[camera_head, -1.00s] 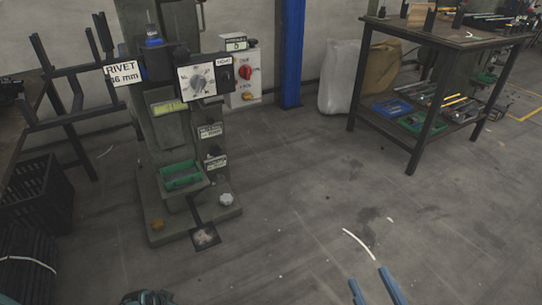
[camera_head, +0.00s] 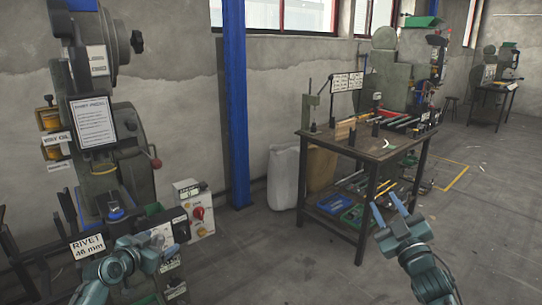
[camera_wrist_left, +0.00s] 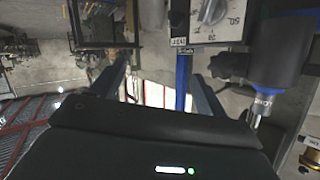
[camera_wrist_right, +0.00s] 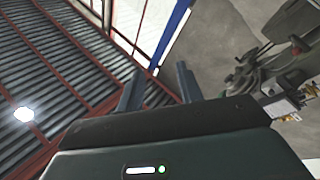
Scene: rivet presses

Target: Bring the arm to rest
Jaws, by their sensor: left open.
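My left gripper (camera_head: 158,242) is at the lower left in the head view, in front of the rivet press (camera_head: 110,170). Its fingers stand apart in the left wrist view (camera_wrist_left: 162,88), with nothing between them. The dial box (camera_wrist_left: 218,20) of the press shows beyond and to the right of them. My right gripper (camera_head: 385,207) is raised at the lower right of the head view, in front of the workbench. Its fingers are spread and empty, and they also show apart in the right wrist view (camera_wrist_right: 158,88).
A control box with a red knob (camera_head: 197,212) stands beside the press. A workbench (camera_head: 365,145) carries tools, with trays (camera_head: 335,203) on its lower shelf. A blue post (camera_head: 236,110) and a pale sack (camera_head: 283,178) stand by the wall. Floor at the right is open.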

